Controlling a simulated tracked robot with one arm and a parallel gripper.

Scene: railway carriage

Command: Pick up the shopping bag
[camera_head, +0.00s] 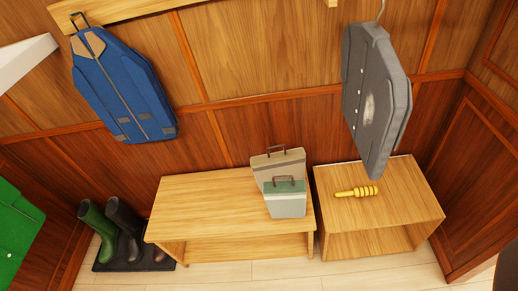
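Two bag-like things with dark top handles stand upright on a low wooden bench (205,205), near its right end. The rear bag (280,160) is beige with a brown band. The front bag (287,206) is pale grey with a green upper part, and it hides the rear bag's lower part. I cannot tell which of them is the shopping bag. They overlap in the view, and I cannot tell if they touch. My gripper is not in view.
A wooden cube stand (410,205) right of the bench holds a yellow ridged stick (357,191). A grey coat (376,100) hangs above it. A blue jacket (120,85) hangs at left. Boots (125,225) stand on a dark mat. The bench's left part is clear.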

